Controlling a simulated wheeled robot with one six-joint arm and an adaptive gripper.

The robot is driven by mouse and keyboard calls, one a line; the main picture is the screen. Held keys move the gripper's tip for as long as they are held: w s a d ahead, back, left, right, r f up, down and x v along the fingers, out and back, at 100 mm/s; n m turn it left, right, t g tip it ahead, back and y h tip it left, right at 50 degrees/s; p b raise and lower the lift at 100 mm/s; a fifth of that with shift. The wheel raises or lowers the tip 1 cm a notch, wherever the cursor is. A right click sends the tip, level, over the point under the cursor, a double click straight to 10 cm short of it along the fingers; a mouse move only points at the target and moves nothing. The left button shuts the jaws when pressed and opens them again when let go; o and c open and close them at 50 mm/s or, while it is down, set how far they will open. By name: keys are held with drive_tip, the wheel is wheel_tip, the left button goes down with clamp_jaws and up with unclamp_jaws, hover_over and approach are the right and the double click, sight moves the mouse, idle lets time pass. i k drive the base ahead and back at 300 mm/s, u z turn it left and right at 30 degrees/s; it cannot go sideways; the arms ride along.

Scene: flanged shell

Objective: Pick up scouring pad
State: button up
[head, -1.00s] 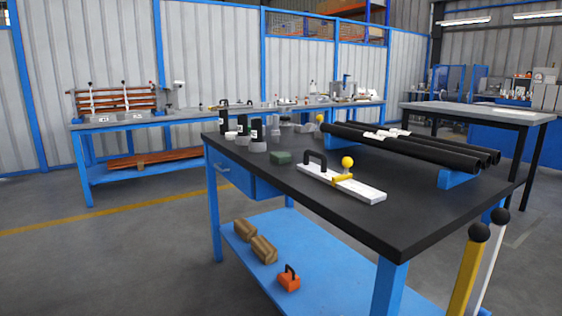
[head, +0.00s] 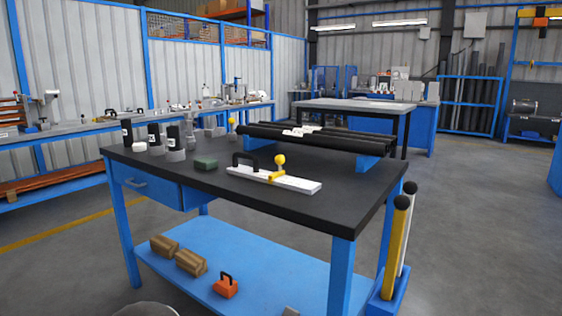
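The scouring pad looks to be the small dark green block (head: 206,164) lying flat on the black top of the blue-legged workbench (head: 262,209). It sits left of the white bar tool with a black handle and a yellow knob (head: 290,181), with a small gap between them. Grey rings and black bottles stand behind it to the left. My gripper is not in view.
Black pipes (head: 320,139) rest on blue supports along the bench's back. Black bottles (head: 154,134) stand at the left end. The lower blue shelf holds wooden blocks (head: 190,262) and an orange tool (head: 226,287). Yellow and white posts (head: 397,240) stand at the right leg. Floor at right is open.

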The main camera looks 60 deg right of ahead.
sight(205, 163)
drive_tip(key=z, duration=1.25)
drive_tip(key=i, duration=0.2)
drive_tip(key=z, duration=0.05)
